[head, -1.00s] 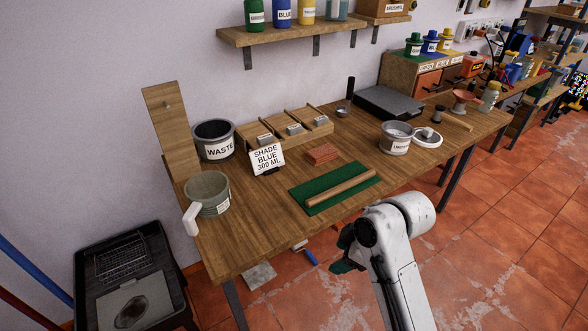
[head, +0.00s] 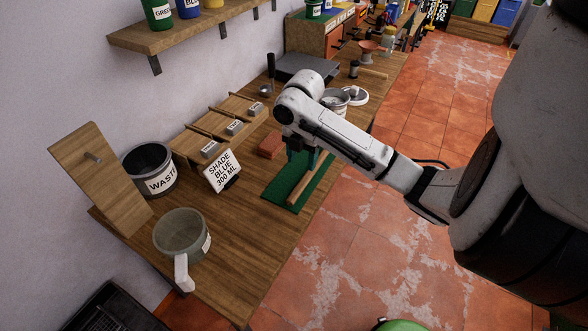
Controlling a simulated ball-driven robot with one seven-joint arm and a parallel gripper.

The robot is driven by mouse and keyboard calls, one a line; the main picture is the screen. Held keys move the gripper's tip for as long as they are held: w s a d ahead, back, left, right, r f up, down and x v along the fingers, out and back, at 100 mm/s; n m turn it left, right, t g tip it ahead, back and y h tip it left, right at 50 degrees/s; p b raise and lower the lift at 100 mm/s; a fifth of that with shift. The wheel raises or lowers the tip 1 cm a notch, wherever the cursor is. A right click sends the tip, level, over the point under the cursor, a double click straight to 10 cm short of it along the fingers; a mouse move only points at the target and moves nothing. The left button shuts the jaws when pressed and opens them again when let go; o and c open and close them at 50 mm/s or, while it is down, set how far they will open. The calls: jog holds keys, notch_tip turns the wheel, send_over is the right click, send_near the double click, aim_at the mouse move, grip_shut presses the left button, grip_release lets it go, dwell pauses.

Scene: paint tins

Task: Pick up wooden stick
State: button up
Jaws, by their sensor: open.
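The wooden stick (head: 304,187) lies lengthwise on the green mat (head: 277,192) near the table's front edge. Its far end is hidden behind my arm and gripper. My gripper (head: 303,160) hangs below my arm, pointing down over the far part of the mat and stick. Its jaws are open. I cannot tell whether the fingers are beside the stick or still above it.
The wooden table (head: 241,262) also holds a reddish block (head: 271,145), a blue-shade sign (head: 222,173), a waste bucket (head: 151,170) and a handled jug (head: 182,234).

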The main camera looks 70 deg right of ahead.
send_over(302, 183)
notch_tip(302, 183, down, 5)
jog(key=shift+w+r, duration=0.1)
jog(key=shift+r, duration=0.1)
jog(key=shift+f+p, duration=0.85)
jog(key=shift+f, duration=2)
jog(key=shift+c, duration=0.4)
grip_shut()
